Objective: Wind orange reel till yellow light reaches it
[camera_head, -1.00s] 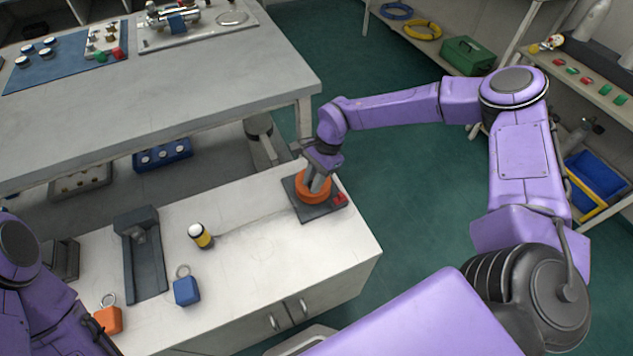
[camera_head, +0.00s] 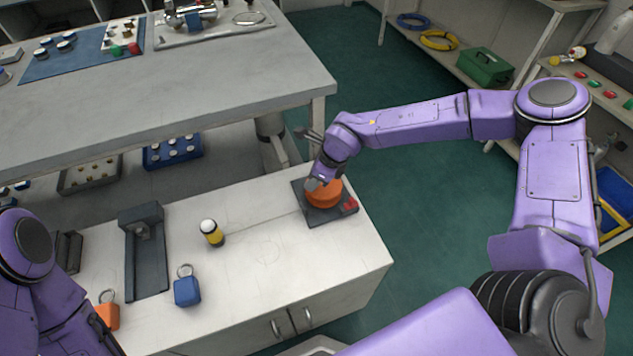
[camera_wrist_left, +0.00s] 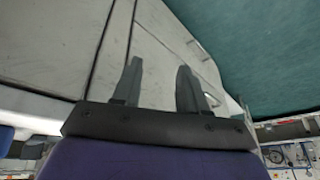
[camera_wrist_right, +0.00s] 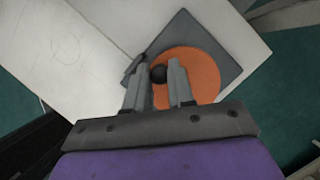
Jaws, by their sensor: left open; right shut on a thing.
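The orange reel (camera_head: 326,196) sits on a dark square base plate (camera_head: 318,216) near the right end of the white bench. The yellow light (camera_head: 211,234), a yellow and black cylinder with a white top, stands on the bench left of the reel, well apart from it. A thin line runs between them. My right gripper (camera_wrist_right: 157,64) is at the reel, shut on its dark knob (camera_wrist_right: 158,74); the orange disc (camera_wrist_right: 195,70) shows around the fingers. My left gripper (camera_wrist_left: 158,66) is open and empty; in the head view its fingers are mostly hidden at the lower left.
A red part (camera_head: 350,204) is on the base plate's right corner. A blue tag block (camera_head: 187,291), an orange tag block (camera_head: 107,315) and a dark bracket (camera_head: 146,260) stand on the bench's left. The bench between light and reel is clear.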

